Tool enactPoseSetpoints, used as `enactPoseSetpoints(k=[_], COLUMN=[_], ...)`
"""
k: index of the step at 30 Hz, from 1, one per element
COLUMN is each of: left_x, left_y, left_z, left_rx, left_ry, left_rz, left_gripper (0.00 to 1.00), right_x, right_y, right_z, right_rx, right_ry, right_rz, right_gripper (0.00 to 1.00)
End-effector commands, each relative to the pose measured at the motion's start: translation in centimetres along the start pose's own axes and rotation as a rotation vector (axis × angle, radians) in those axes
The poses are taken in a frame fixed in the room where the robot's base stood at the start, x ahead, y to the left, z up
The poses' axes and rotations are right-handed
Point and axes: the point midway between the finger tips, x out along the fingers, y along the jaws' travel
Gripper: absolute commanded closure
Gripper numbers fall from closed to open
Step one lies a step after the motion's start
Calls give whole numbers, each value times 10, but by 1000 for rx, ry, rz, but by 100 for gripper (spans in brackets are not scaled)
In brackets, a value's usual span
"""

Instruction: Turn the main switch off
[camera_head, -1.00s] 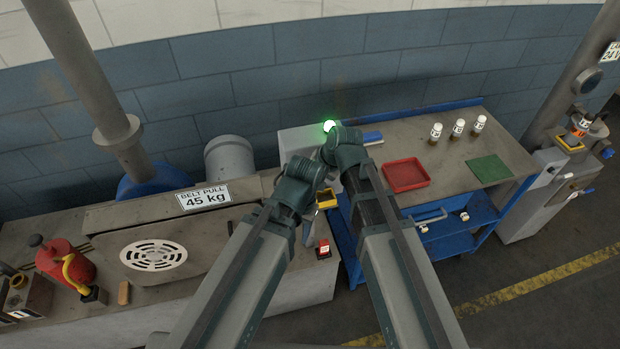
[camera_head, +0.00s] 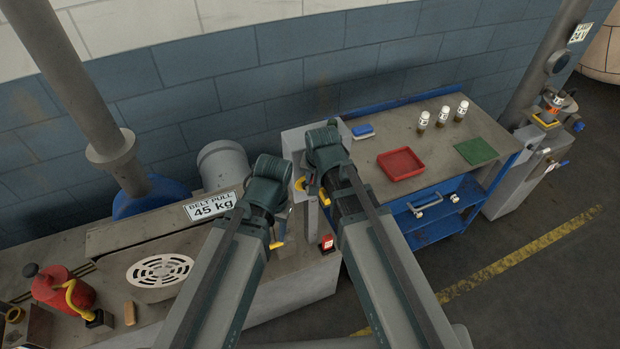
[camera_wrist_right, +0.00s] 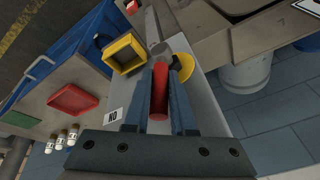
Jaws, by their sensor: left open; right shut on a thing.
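The main switch shows in the right wrist view as a red handle (camera_wrist_right: 159,92) in front of a yellow disc (camera_wrist_right: 183,68) on a grey box (camera_wrist_right: 205,105). My right gripper (camera_wrist_right: 160,75) is shut on the red handle. In the head view the grey box (camera_head: 292,143) stands at the bench's right end, and the yellow disc (camera_head: 300,184) shows partly between my arms. The handle is hidden there by my right wrist. My left gripper (camera_head: 283,228) is open, left of the box and apart from it, its fingers small and partly hidden.
A yellow open box (camera_wrist_right: 125,53) sits close beside the gripped handle. A small red block (camera_head: 327,243) is on the bench edge. A blue cart (camera_head: 440,212) with a red tray (camera_head: 401,163), green mat (camera_head: 476,151) and several bottles stands right. Floor is clear in front.

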Motion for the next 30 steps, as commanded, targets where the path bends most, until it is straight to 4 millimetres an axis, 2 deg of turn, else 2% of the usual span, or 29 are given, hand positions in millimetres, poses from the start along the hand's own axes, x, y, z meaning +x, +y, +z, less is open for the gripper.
enactPoseSetpoints(k=[15, 30], left_x=[5, 5], left_y=[0, 0], left_z=[0, 0], left_rx=[1, 1], left_ry=[0, 0], left_rz=[0, 0], left_gripper=[50, 50], right_x=[0, -2], right_y=[-8, -9], right_z=[9, 9], right_rx=[-54, -60], right_ry=[84, 99], right_rz=[128, 145], right_gripper=[100, 100])
